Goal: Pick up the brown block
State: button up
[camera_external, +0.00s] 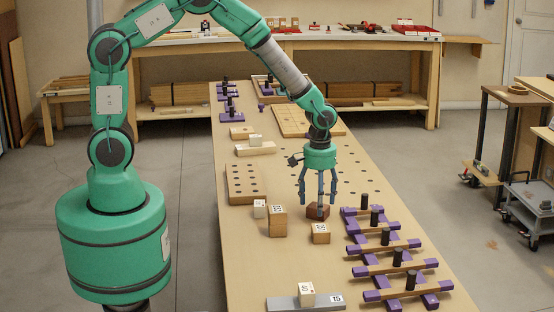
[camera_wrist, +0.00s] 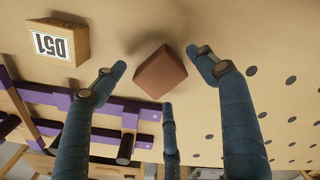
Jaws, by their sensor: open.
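The brown block (camera_external: 318,211) sits on the wooden bench top, under my gripper (camera_external: 319,196). In the wrist view the brown block (camera_wrist: 161,73) shows as a plain reddish-brown cube, turned cornerwise. My gripper (camera_wrist: 160,80) has three blue-grey fingers, spread open. The fingertips are around the block, with two on either side and one below it in the wrist view. Gaps show between the two side fingertips and the block in the wrist view. Whether the third finger touches it I cannot tell.
A light wooden block labelled D51 (camera_wrist: 58,42) stands near the brown block. Several purple clamps with wooden bars (camera_external: 385,243) lie to the right. Other light blocks (camera_external: 278,221) stand to the left. A grey bar (camera_external: 290,303) lies in front. The bench (camera_external: 230,290) has bare room at front left.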

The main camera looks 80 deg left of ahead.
jog(key=shift+f, duration=1)
jog(key=c, duration=1.4)
